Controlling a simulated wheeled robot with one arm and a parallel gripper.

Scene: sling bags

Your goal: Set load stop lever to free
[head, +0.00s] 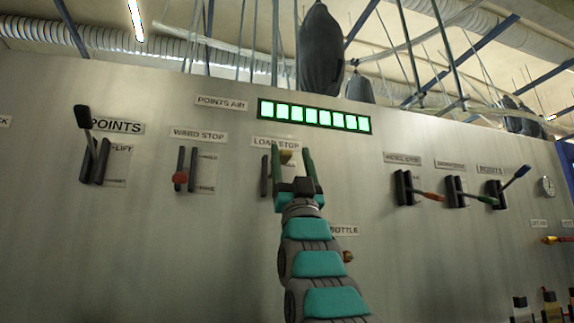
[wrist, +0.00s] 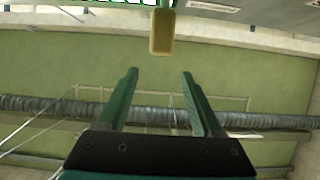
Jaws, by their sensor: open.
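The load stop lever (head: 286,156) has a yellow handle. It stands out from the panel under the LOAD STOP sign (head: 276,142). My gripper (head: 292,153) is open in front of it, and in the head view the handle shows between the fingertips. In the wrist view the yellow handle (wrist: 162,32) lies ahead of my open fingertips (wrist: 158,72), roughly centred between them, with a visible gap. The dark slot plate (head: 264,176) shows left of my gripper. My gripper hides the rest of the lever's mount and most of its position labels.
The ward stop lever (head: 180,177) with a red knob is to the left, and the points lever (head: 85,128) farther left. Several levers, including a red-handled one (head: 428,195), stand to the right. A green lit display (head: 314,116) is above. A bottle sign (head: 344,230) is below right.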

